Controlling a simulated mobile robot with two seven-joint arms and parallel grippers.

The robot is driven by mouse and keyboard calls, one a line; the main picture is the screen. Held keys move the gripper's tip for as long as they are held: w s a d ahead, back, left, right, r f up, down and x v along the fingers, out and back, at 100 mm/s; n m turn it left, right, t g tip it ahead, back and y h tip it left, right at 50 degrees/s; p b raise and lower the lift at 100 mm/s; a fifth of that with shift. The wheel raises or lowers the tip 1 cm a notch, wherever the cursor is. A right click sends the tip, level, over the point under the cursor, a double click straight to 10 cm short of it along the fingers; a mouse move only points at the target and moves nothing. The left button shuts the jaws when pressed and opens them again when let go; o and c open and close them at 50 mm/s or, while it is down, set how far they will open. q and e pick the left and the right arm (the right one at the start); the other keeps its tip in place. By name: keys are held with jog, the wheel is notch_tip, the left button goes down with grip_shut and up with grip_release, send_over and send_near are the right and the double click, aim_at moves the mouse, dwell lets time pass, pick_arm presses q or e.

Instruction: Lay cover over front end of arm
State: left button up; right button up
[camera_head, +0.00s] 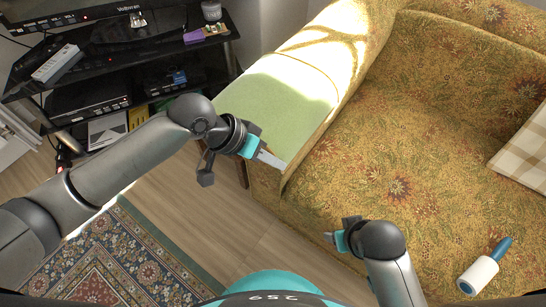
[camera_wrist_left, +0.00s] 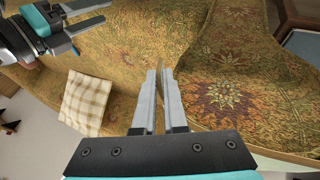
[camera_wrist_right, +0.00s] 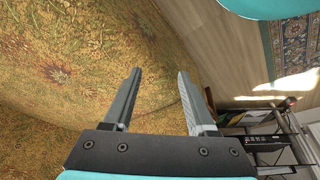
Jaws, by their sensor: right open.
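The floral cover (camera_head: 318,139) lies on the sofa arm, with a plain green patch (camera_head: 286,98) showing on top toward the front end. My left gripper (camera_head: 272,159) is at the front end of the arm. In the left wrist view its fingers (camera_wrist_left: 160,85) are nearly together, with a thin edge of floral cloth between the tips. The cloth also shows beside them (camera_wrist_left: 225,90). My right gripper (camera_head: 334,238) is over the front of the seat, its fingers (camera_wrist_right: 158,95) apart and nothing between them.
The floral sofa seat (camera_head: 420,130) fills the right side. A checked cushion (camera_head: 525,155) and a lint roller (camera_head: 485,268) lie on it. A black TV shelf (camera_head: 120,60) stands at the upper left. A patterned rug (camera_head: 105,260) lies on the wooden floor.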

pick_arm(q)
jog(key=o, duration=0.5)
jog(key=p+v, duration=0.7)
jog(key=v, duration=0.8)
jog(key=shift+a, duration=0.15)
pick_arm(e)
jog(key=s+d+f, duration=0.2)
jog(key=s+f, duration=0.1)
jog(key=f, duration=0.3)
jog(key=s+d+f+g, duration=0.1)
jog(key=s+f, duration=0.3)
jog(key=f, duration=0.3)
jog(key=shift+d+h, duration=0.3)
jog(key=shift+d, duration=0.1)
jog(key=shift+r, duration=0.1)
